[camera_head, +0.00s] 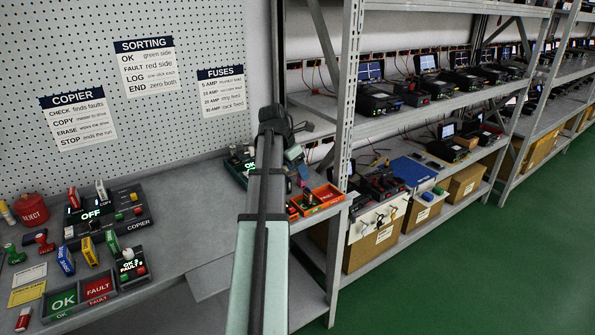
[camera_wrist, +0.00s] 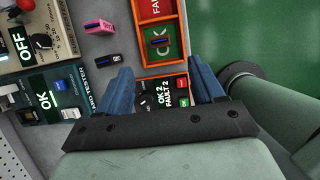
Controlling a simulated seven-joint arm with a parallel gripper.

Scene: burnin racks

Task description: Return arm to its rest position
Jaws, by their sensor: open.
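My gripper (camera_head: 298,163) is at the far right end of the workbench, by the orange tray (camera_head: 327,195). In the wrist view my gripper (camera_wrist: 162,76) has its two blue fingers spread wide, with nothing held between them. Below them is a dark counter box (camera_wrist: 166,100) reading OK 2, FAULT 2. The orange tray's red FAULT and green OK compartments (camera_wrist: 160,32) lie just beyond the fingertips; a small dark piece lies in the OK one. My arm stretches forward across the middle of the head view and hides part of the bench.
A tester (camera_wrist: 50,92) showing OK stands left of the fingers, near a pink piece (camera_wrist: 98,26) and a black piece (camera_wrist: 108,60). The copier (camera_head: 100,215) and loose parts fill the bench's left. A rack upright (camera_head: 345,130) stands right of my arm. Mid-bench is clear.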

